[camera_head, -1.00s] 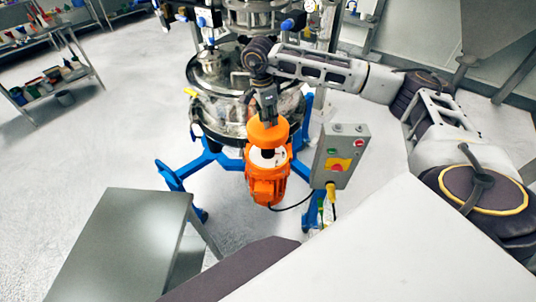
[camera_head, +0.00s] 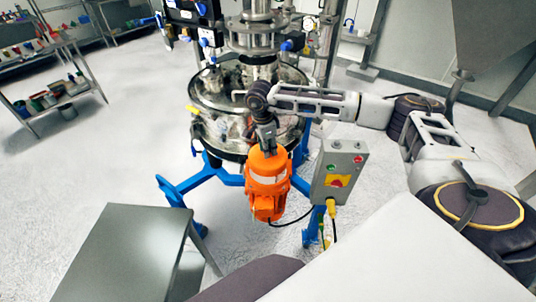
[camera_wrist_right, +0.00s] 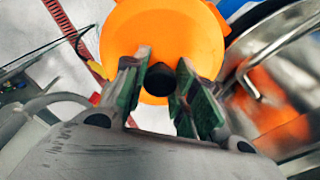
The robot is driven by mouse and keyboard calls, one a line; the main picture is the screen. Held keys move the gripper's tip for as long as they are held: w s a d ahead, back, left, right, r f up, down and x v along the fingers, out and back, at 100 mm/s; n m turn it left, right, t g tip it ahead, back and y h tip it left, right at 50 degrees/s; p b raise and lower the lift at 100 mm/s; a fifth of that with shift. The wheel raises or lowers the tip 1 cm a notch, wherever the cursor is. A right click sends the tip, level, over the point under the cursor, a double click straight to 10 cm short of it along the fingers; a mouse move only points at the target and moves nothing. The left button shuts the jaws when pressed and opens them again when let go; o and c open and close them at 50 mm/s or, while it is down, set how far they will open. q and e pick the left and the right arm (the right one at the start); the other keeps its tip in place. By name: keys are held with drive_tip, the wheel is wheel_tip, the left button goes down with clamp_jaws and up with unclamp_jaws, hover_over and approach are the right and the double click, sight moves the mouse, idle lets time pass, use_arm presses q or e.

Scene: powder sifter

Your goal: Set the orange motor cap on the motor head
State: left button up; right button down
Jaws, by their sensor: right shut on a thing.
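The orange motor cap (camera_head: 268,158) is at the top of the orange motor (camera_head: 268,190) in the head view. In the right wrist view the cap (camera_wrist_right: 165,30) is a round orange disc with a black knob (camera_wrist_right: 161,78). My right gripper (camera_head: 266,138) is above the cap and shut on its knob; its fingers (camera_wrist_right: 160,85) are on either side of the knob in the wrist view. A pale band of the motor head (camera_head: 268,172) shows below the cap. I cannot tell whether the cap fully rests on it. My left gripper is not in view.
A grey control box (camera_head: 339,172) stands close right of the motor. The steel sifter vessel (camera_head: 225,125) is behind it, on a blue frame (camera_head: 180,190). A grey table (camera_head: 125,260) is at front left. Open floor lies to the left.

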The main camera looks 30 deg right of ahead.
drive_tip(key=shift+f+p, duration=0.45)
drive_tip(key=shift+f, duration=1.4)
drive_tip(key=shift+f+b, duration=0.6)
drive_tip(key=c, duration=1.1)
unclamp_jaws()
drive_tip(key=shift+c, duration=0.2)
drive_tip(key=shift+r, duration=0.15)
drive_tip(key=shift+r+p, duration=0.55)
drive_tip(key=shift+p, duration=0.1)
drive_tip(key=r+b, duration=0.1)
drive_tip(key=r, duration=0.3)
drive_tip(key=a+r+b, duration=0.1)
drive_tip(key=r, duration=0.2)
drive_tip(key=r+b, duration=0.1)
drive_tip(key=r, duration=0.3)
drive_tip(key=shift+w+a+r, duration=0.1)
drive_tip(key=shift+a+r, duration=0.15)
drive_tip(key=shift+r, duration=0.1)
